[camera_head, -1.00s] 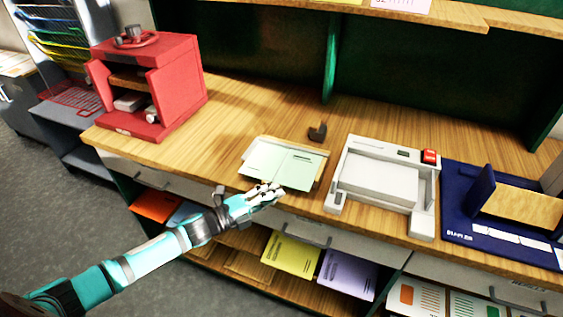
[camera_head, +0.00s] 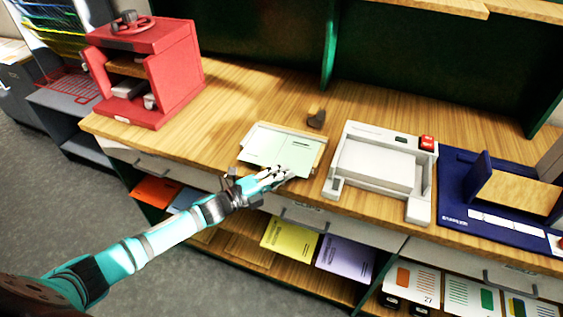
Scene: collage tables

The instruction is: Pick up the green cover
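The green cover (camera_head: 270,146) is a pale green folded sheet. It lies on a wooden board (camera_head: 318,158) near the front edge of the wooden desk. My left gripper (camera_head: 284,173) reaches in from the lower left, and its fingertips are at the cover's front edge, overlapping it in the view. The fingers are small and partly blurred, so I cannot tell whether they touch the cover or how far apart they are. My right gripper is not in view.
A red press-like cabinet (camera_head: 172,72) stands on the left of the desk. A brown block (camera_head: 317,119) sits behind the cover. A white machine (camera_head: 344,150) and a blue unit (camera_head: 455,190) stand to the right. Yellow (camera_head: 290,243) and purple (camera_head: 345,257) sheets lie on the shelf below.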

